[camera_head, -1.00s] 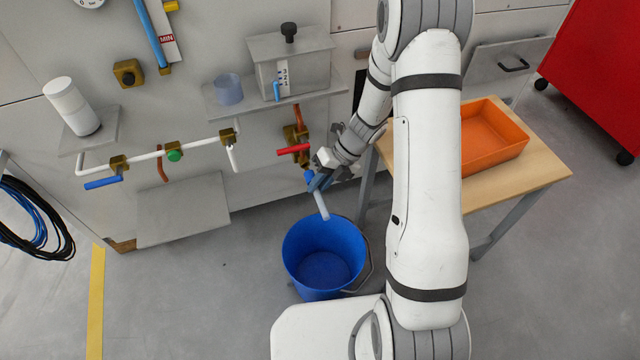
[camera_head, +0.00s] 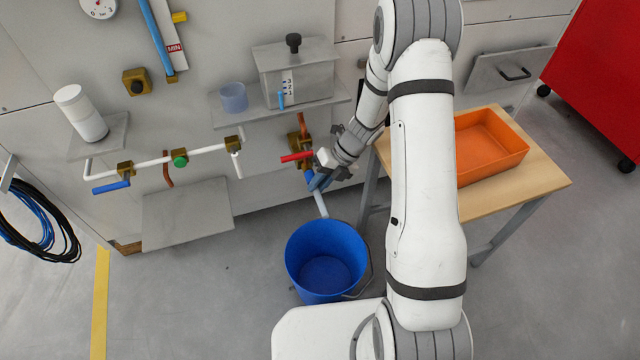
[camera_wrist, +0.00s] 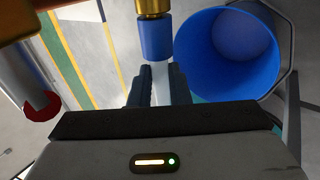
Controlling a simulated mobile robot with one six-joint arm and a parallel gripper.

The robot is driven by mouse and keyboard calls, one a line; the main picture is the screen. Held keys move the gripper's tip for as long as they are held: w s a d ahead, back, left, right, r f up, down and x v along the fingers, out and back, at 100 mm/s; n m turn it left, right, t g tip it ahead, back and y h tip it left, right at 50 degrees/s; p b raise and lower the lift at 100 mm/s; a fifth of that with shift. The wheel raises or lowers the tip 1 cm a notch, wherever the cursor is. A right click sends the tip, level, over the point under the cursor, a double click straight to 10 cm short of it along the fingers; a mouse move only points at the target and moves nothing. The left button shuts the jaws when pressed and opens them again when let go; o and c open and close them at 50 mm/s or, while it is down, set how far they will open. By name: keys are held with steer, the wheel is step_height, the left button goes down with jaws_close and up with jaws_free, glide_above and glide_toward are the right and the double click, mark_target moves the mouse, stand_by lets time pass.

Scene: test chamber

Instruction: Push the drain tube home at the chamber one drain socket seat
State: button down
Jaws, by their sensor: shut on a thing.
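My gripper (camera_head: 320,182) is shut on the drain tube, a pale tube (camera_head: 321,204) with a blue collar (camera_wrist: 156,38) at its upper end. In the wrist view the pale tube (camera_wrist: 160,76) runs between the two dark fingers. A brass fitting (camera_wrist: 151,8), where the drain socket is, lies directly beyond the collar. Collar and brass appear to meet, but I cannot tell how deep the tube sits. In the head view the brass valve with a red handle (camera_head: 297,157) is just above my gripper, and the tube's lower end points down toward the bucket.
A blue bucket (camera_head: 326,292) stands on the floor below the tube. A wooden table (camera_head: 545,180) with an orange tray (camera_head: 505,165) is close on the right of my arm. White piping (camera_head: 150,163) with valves runs along the panel to the left.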

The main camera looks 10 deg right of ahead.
steer(key=shift+w, duration=0.25)
steer(key=c, duration=1.3)
jaws_free()
steer(key=p+v, duration=0.2)
steer(key=v, duration=0.5)
steer(key=shift+d+r+p, duration=0.15)
steer(key=shift+r+p, duration=0.2)
steer(key=shift+p, duration=0.05)
